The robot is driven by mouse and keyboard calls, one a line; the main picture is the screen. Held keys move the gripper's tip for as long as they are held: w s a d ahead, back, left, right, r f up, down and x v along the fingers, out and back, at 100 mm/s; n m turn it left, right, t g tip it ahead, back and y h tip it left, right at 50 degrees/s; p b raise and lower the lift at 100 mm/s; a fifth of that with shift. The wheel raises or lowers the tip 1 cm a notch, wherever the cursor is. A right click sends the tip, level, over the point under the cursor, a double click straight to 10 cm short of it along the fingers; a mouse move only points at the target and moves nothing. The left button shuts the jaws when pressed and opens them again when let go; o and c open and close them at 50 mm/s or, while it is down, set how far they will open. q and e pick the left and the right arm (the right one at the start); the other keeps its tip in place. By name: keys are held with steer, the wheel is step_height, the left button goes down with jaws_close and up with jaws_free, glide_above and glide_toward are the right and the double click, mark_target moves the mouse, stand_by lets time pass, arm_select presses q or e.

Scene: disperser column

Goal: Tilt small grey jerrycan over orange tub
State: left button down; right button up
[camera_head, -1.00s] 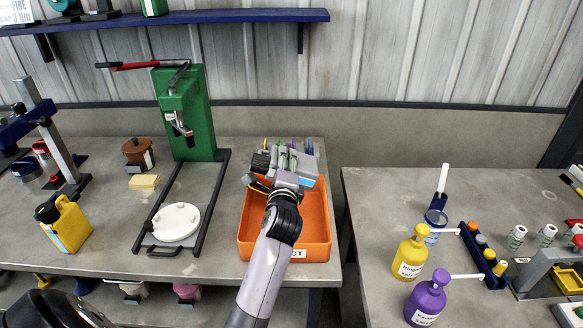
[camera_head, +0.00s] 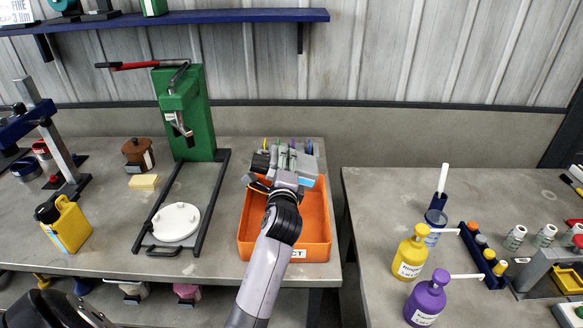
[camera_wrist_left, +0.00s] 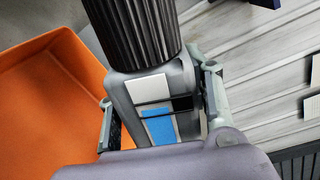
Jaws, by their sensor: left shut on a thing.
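The small grey jerrycan (camera_head: 306,164) is tipped on its side over the back part of the orange tub (camera_head: 317,222), its black cap (camera_head: 260,162) toward the left. My left gripper (camera_head: 287,178) is shut on it and partly hides it from the front. In the left wrist view the jerrycan's grey body (camera_wrist_left: 149,86), with a blue and white label, sits between the two fingers (camera_wrist_left: 160,110). The ribbed black cap (camera_wrist_left: 131,32) is large there. The tub (camera_wrist_left: 45,95) fills the left side. No liquid shows. My right gripper is out of view.
A green press (camera_head: 188,115) with a white round plate (camera_head: 175,221) stands left of the tub. A yellow jerrycan (camera_head: 70,226) is farther left. A gap separates this bench from the right table, which holds yellow (camera_head: 411,255) and purple (camera_head: 427,300) pump bottles.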

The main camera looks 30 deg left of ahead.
arm_select(q)
steer(key=shift+r, duration=0.15)
stand_by(0.3)
steer(key=shift+r+p, duration=0.3)
steer(key=shift+p, duration=0.05)
steer(key=r+m+p, duration=0.1)
steer(key=m+p, duration=0.1)
steer(key=m, duration=0.1)
steer(key=r+m+p, duration=0.2)
steer(key=m+p, duration=0.1)
steer(key=m, duration=0.1)
steer(key=r+m+p, duration=0.2)
steer(key=m, duration=0.1)
steer(key=shift+w+d+r+y, duration=0.1)
steer(key=shift+w+d+y, duration=0.25)
steer(key=shift+y, duration=0.05)
steer(key=m, duration=0.1)
steer(key=m+p, duration=0.1)
steer(key=shift+s+a+r+m+y, duration=0.15)
steer(key=shift+r+m+y, duration=0.15)
steer(key=shift+m, duration=0.1)
steer(key=shift+m+p, duration=0.3)
steer(key=shift+p, duration=0.05)
steer(key=shift+s+f, duration=0.1)
